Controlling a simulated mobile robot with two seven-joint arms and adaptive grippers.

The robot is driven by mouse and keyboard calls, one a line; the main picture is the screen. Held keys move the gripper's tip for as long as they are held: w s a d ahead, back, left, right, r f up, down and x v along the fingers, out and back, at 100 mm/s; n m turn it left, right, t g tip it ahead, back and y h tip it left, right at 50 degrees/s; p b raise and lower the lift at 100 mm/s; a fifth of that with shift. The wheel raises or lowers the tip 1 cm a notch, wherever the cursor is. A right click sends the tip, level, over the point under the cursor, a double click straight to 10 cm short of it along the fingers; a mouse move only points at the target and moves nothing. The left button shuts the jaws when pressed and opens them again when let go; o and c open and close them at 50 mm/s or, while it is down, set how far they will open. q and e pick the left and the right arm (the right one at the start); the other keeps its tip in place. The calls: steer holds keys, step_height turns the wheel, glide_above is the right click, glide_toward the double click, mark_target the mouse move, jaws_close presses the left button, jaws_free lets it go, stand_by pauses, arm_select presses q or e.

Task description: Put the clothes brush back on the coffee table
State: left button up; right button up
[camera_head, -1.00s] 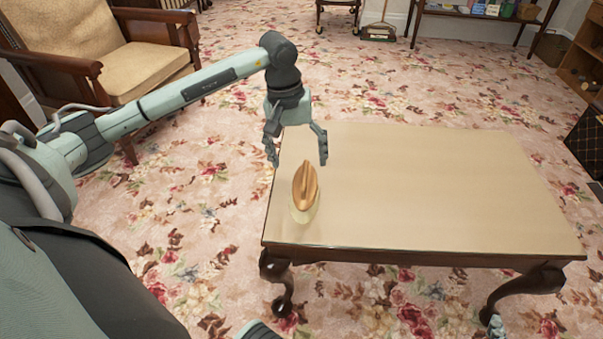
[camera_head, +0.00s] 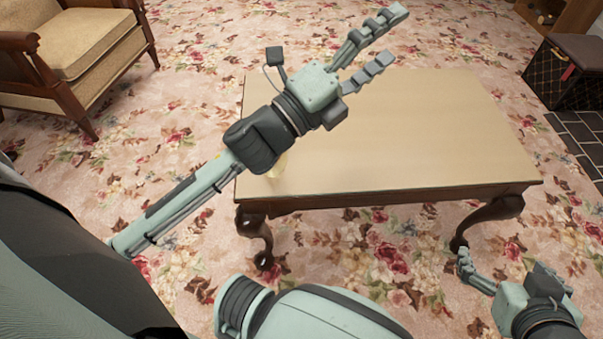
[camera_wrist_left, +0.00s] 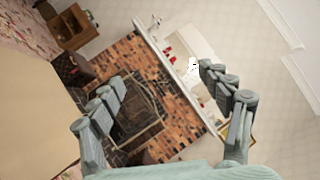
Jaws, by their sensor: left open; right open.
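The clothes brush is mostly hidden behind my left arm in the head view. Only a small pale patch (camera_head: 279,166), which looks like its lower part or its reflection, shows at the left end of the coffee table (camera_head: 430,140). My left gripper (camera_head: 394,35) is open and empty, reaching past the table's far edge in the picture. Its spread fingers also show in the left wrist view (camera_wrist_left: 160,76), with nothing between them. My right gripper (camera_head: 503,266) is open and empty at the lower right, in front of the table.
A cushioned armchair (camera_head: 80,38) stands at the upper left. A dark patterned box (camera_head: 578,75) stands right of the table on the flowered carpet. The left wrist view faces a brick fireplace (camera_wrist_left: 185,88) with a white mantel. Most of the tabletop is bare.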

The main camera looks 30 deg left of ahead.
arm_select(q)
steer(key=a+f+n+y, duration=0.5)
steer(key=f+n+y, duration=0.15)
steer(key=n, duration=0.45)
steer(key=s+a+f+n+g+y, duration=0.1)
steer(key=s+f+n+g, duration=0.3)
steer(key=f, duration=0.4)
steer(key=s+a+f+n+g+y, duration=0.1)
steer(key=s+f+n+g+y, duration=0.1)
steer(key=s+f+n+g, duration=0.3)
step_height(320, 180, down, 4)
steer(key=s+n, duration=0.2)
steer(key=n, duration=0.2)
steer(key=shift+a+r, duration=0.1)
